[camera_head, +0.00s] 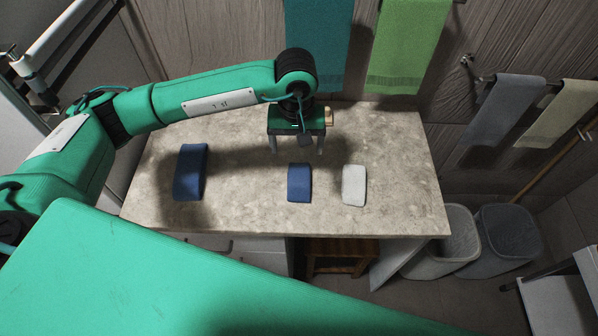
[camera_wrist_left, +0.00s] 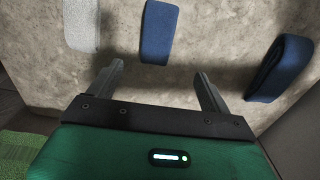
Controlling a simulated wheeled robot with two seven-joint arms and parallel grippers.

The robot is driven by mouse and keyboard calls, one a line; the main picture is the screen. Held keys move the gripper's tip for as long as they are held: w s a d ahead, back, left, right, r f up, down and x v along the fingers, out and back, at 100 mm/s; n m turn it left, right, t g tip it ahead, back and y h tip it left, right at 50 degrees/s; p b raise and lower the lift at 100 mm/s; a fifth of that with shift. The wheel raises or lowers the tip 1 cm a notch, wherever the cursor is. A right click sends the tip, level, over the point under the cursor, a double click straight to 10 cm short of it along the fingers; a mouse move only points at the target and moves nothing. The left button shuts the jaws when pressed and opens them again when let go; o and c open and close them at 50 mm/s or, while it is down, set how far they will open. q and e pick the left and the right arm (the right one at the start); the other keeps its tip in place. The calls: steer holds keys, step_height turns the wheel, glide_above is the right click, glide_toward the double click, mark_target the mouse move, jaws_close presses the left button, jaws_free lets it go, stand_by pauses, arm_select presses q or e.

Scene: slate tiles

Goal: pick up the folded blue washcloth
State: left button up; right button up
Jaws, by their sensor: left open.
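A small flat folded blue cloth (camera_head: 299,183) lies in the middle of the stone counter (camera_head: 250,214). It also shows in the left wrist view (camera_wrist_left: 158,32), just beyond my fingertips. A larger, thicker folded blue cloth (camera_head: 190,172) lies at the left of the counter and at the right of the left wrist view (camera_wrist_left: 282,68). I cannot tell for certain which is the washcloth; the small one looks more its size. My left gripper (camera_head: 297,148) is open and empty above the counter, behind the small blue cloth and apart from it. My right gripper is not in view.
A folded white cloth (camera_head: 354,185) lies right of the small blue one. A tan object (camera_head: 329,116) is partly hidden behind my left gripper. Teal (camera_head: 318,40) and green (camera_head: 408,45) towels hang behind the counter. The counter's right part is clear. Bins (camera_head: 508,242) stand on the floor at right.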

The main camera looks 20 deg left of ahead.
arm_select(q)
steer(key=p, duration=0.2)
glide_above(299, 175)
steer(key=f, duration=0.6)
steer(key=shift+s+a, duration=0.15)
steer(key=shift+s, duration=0.15)
steer(key=shift+w+f, duration=0.1)
steer(key=shift+f, duration=0.7)
step_height(299, 175, down, 4)
steer(key=p, duration=0.2)
steer(key=shift+w+p, duration=0.1)
steer(key=shift+p, duration=0.25)
steer(key=shift+f, duration=0.35)
steer(key=c, duration=1.1)
steer(key=shift+o, duration=0.2)
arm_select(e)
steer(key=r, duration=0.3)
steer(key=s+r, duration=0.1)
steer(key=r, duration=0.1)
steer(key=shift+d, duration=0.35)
arm_select(q)
steer(key=shift+r, duration=0.1)
